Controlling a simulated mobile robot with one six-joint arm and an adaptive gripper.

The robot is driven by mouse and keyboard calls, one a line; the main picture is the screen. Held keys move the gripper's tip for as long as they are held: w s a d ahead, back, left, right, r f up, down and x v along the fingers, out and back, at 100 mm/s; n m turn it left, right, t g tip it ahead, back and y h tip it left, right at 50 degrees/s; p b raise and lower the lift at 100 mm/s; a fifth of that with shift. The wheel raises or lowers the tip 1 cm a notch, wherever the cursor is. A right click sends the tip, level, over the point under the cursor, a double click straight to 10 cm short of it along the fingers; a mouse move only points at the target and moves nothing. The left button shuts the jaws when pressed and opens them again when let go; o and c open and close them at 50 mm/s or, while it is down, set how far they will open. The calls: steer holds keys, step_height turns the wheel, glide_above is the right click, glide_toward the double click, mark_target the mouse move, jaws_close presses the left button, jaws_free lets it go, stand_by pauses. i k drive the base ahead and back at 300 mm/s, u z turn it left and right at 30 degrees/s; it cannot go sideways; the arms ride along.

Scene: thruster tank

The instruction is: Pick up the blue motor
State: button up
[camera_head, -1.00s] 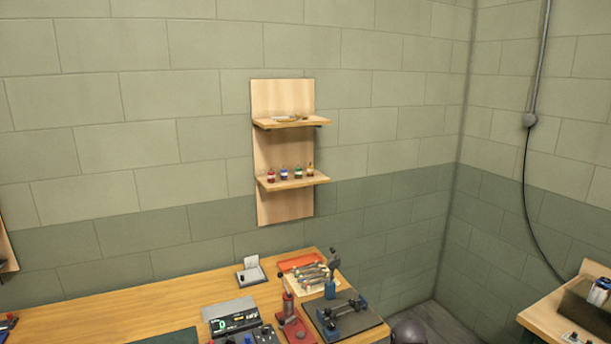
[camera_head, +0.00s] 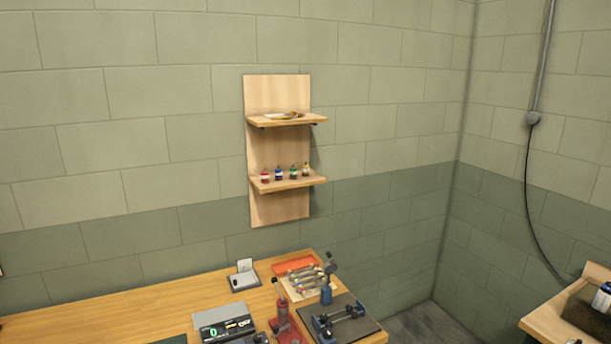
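A small blue-banded item (camera_head: 278,173) stands on the lower shelf (camera_head: 292,184) of the wall rack, between a red one and a green one. It is too small to tell whether it is a motor or a bottle. On the workbench, a blue tool (camera_head: 326,293) stands upright near the right end, and a blue-and-dark fixture (camera_head: 338,318) sits on a dark plate beside it. I cannot tell which of these, if any, is the blue motor. My gripper is not in view.
A second table (camera_head: 555,322) stands at the right edge. Floor shows between them.

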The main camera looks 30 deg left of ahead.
mark_target(277, 177)
steer(key=z, duration=0.2)
steer(key=i, duration=2.85)
steer(key=z, duration=1.5)
steer(key=k, duration=0.1)
steer(key=u, duration=3)
